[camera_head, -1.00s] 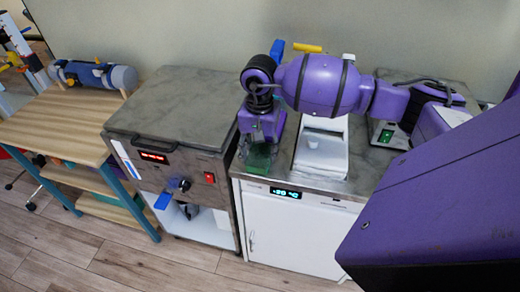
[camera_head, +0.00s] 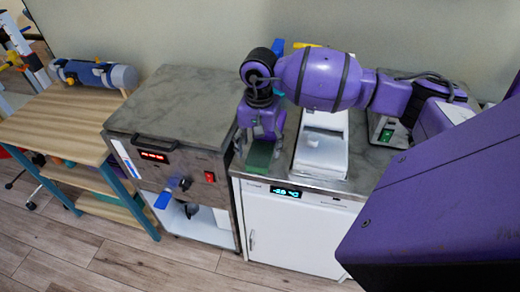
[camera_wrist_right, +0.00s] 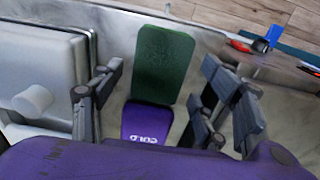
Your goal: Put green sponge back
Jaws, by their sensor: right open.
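The green sponge (camera_head: 259,155) lies flat at the front left of the grey worktop, left of the white box. In the right wrist view the sponge (camera_wrist_right: 164,58) is a dark green rounded pad. A purple pad marked COLD (camera_wrist_right: 147,124) adjoins its near end; I cannot tell how the two overlap. My right gripper (camera_head: 262,136) is just above the sponge. Its fingers stand apart on either side of both pads, with gaps showing, and it grips nothing. My left gripper is not in view.
The white box (camera_head: 322,150) stands close to the right of the sponge. A grey-topped cabinet (camera_head: 180,100) with a red display is to the left. The worktop (camera_head: 285,170) tops a white unit with a blue display. A blue bolster (camera_head: 92,74) lies on the wooden table (camera_head: 55,122).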

